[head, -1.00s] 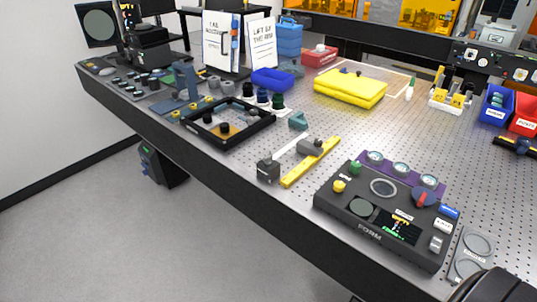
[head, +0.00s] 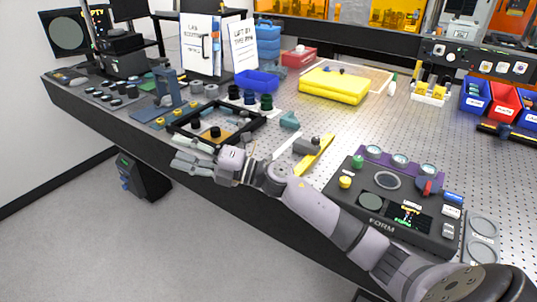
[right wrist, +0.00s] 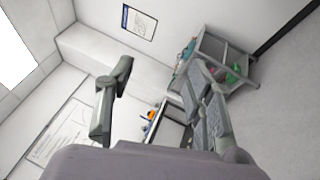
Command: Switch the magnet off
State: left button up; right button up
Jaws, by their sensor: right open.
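My right gripper (head: 184,153) is open and empty, reaching leftward along the table's front edge, in front of the black frame. In the right wrist view its two fingers (right wrist: 158,76) stand apart with nothing between them. A small dark block with a knob, likely the magnet, stood by the pale strip earlier; my right wrist and forearm now cover that spot. The pale strip (head: 287,147) and yellow bar (head: 323,155) show partly behind my arm. A grey block (head: 306,146) sits at the bar. My left gripper is not in view.
The black frame (head: 257,130) with small knobs lies just behind my right gripper. The dark FORM console (head: 333,186) is right of my forearm. Perforated tabletop (head: 400,130) is bare behind the console.

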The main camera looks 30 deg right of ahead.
notch_tip(320, 180, up, 3)
jog(key=s+n+g, duration=0.2)
jog(key=n+g, duration=0.4)
jog(key=n, duration=0.2)
notch_tip(320, 180, up, 4)
jog(key=n+g+h, duration=0.3)
jog(key=g+h, duration=0.1)
jog(key=h, duration=1)
send_over(269, 156)
jog(key=s+d, duration=0.3)
jog(key=s, duration=0.4)
jog(key=x, duration=1.1)
jog(key=w+p+x, duration=0.1)
jog(key=x, duration=0.5)
jog(key=shift+a+r, duration=0.1)
jog(key=shift+a, duration=0.3)
jog(key=shift+c, duration=0.3)
grip_shut()
